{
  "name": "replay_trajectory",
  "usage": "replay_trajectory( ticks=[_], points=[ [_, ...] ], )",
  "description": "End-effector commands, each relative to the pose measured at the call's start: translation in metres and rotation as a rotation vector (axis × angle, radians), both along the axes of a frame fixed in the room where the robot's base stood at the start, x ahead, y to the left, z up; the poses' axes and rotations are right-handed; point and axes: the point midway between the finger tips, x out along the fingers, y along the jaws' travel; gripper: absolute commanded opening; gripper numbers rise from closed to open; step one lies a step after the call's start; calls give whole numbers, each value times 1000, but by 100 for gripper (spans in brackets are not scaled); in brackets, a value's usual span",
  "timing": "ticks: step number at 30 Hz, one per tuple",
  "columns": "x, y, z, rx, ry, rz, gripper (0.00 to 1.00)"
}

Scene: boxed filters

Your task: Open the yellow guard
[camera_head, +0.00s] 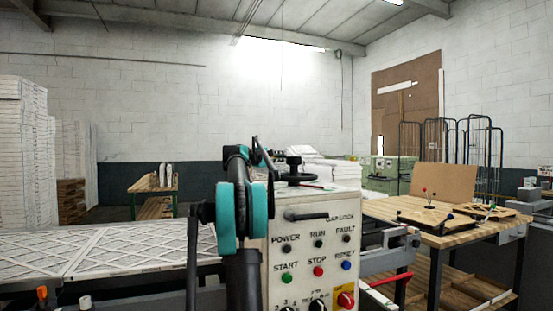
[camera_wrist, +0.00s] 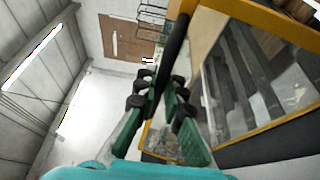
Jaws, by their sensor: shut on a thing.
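The yellow guard (camera_wrist: 262,17) fills the right side of the wrist view. It has a yellow frame around clear panels and appears tilted in this rolled picture. A black bar-shaped handle (camera_wrist: 176,45) runs along its near side. My gripper (camera_wrist: 161,88), with green fingers and black pads, is shut on this handle, one finger on each side. In the head view my teal and black arm stands in front of the control box, and the gripper and guard cannot be made out there.
The control box (camera_head: 282,243) with labelled buttons stands just right of my arm. Pleated filters (camera_head: 130,248) lie on the conveyor at left. A wooden workbench (camera_head: 468,232) stands at right. Stacked filters (camera_head: 22,150) and wire cages (camera_head: 465,140) are farther back.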

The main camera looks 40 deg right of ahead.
Motion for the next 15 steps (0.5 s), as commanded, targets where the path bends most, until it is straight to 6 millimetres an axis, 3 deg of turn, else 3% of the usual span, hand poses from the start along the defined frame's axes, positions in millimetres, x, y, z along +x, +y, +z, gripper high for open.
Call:
replay_trajectory(
  ticks=[1,4,14,15],
  points=[
    [-4,-12,-1,13,-3,-4,0],
    [-6,-22,-2,12,-3,-3,0],
    [-7,-25,-2,12,-3,-1,0],
    [-7,-25,-2,12,-3,-1,14]
  ],
)
